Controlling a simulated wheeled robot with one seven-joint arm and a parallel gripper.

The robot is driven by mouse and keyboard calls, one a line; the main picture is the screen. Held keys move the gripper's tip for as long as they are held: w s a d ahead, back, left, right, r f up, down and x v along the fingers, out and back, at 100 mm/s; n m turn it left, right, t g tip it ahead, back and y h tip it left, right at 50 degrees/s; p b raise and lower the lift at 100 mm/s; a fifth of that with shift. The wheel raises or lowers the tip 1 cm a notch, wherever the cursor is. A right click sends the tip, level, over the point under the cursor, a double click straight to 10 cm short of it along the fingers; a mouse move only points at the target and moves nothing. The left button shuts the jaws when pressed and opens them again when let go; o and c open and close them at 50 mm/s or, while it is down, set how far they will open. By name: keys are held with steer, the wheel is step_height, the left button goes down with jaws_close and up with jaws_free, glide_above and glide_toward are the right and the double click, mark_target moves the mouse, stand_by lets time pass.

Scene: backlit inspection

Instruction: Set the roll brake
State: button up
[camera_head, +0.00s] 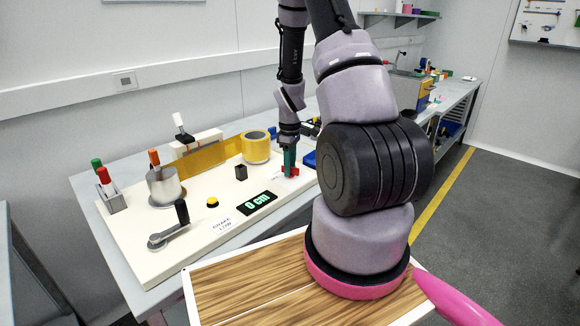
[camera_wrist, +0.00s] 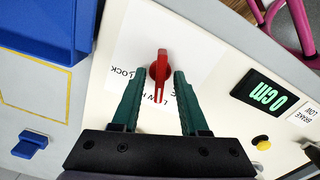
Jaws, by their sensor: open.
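The red brake knob (camera_wrist: 159,70) sits on a white label marked LOCK and LOW; a further word is partly covered by a finger. In the wrist view the knob stands between the green fingers of my gripper (camera_wrist: 157,80), which are open with a gap on each side. In the head view my gripper (camera_head: 290,160) points down over the red knob (camera_head: 291,172) at the panel's right end. A small sign (camera_head: 223,226) reads BRAKE LOW, and a display (camera_head: 257,203) reads 0 cm.
The cream panel (camera_head: 150,262) also carries a yellow roll (camera_head: 256,147) with yellow film (camera_head: 210,156), a black post (camera_head: 241,173), a yellow button (camera_head: 212,202), a crank (camera_head: 172,230) and a metal drum (camera_head: 163,188). A blue bin (camera_wrist: 40,25) stands close beside my gripper.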

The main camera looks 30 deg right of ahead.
jaws_close()
steer(key=shift+m, duration=0.4)
steer(key=m, duration=1.1)
steer(key=shift+m, duration=0.4)
steer(key=shift+d+r+m, duration=0.1)
steer(key=shift+m, duration=1.6)
